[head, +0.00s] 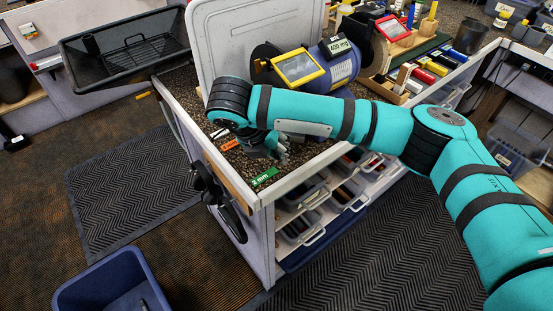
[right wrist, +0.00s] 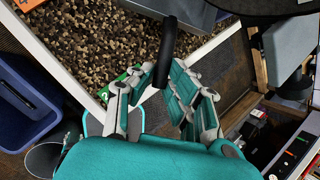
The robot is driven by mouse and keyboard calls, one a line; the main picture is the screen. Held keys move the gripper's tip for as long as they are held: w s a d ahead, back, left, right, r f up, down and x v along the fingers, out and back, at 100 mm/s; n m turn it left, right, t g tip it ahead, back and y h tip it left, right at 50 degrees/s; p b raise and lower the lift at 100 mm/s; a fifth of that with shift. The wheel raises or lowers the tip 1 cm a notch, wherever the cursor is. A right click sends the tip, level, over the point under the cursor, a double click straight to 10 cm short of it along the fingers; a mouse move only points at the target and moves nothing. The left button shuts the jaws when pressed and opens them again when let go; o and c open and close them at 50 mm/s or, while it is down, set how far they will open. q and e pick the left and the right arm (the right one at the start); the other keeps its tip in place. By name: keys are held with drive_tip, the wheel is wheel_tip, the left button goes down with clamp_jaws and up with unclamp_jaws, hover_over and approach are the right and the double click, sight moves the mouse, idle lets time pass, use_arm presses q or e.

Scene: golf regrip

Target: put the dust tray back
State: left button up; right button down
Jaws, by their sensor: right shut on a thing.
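In the right wrist view my right gripper (right wrist: 165,90) has its fingers closed around a black, rod-like handle (right wrist: 167,50). The handle runs up to a grey box-like body (right wrist: 190,10) at the top edge, only partly in view; it may be the dust tray, but I cannot be sure. In the head view my right gripper (head: 275,148) points down over the front part of the speckled bench top (head: 240,163). The arm and hand hide the held thing there. My left gripper is out of view.
A blue and black grinder-like machine (head: 343,68) and a pale upright panel (head: 235,35) stand behind my arm. Orange (head: 229,145) and green (head: 264,177) labels lie on the bench. A blue bin (head: 75,292) stands on the floor. A black tray with a rack (head: 90,75) is upper left.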

drive_tip(key=shift+f+p, duration=0.4)
drive_tip(key=shift+f, duration=1.35)
drive_tip(key=c, duration=1.3)
unclamp_jaws()
drive_tip(key=v, duration=1.2)
drive_tip(key=shift+s+b, duration=0.1)
drive_tip(key=shift+b, duration=0.25)
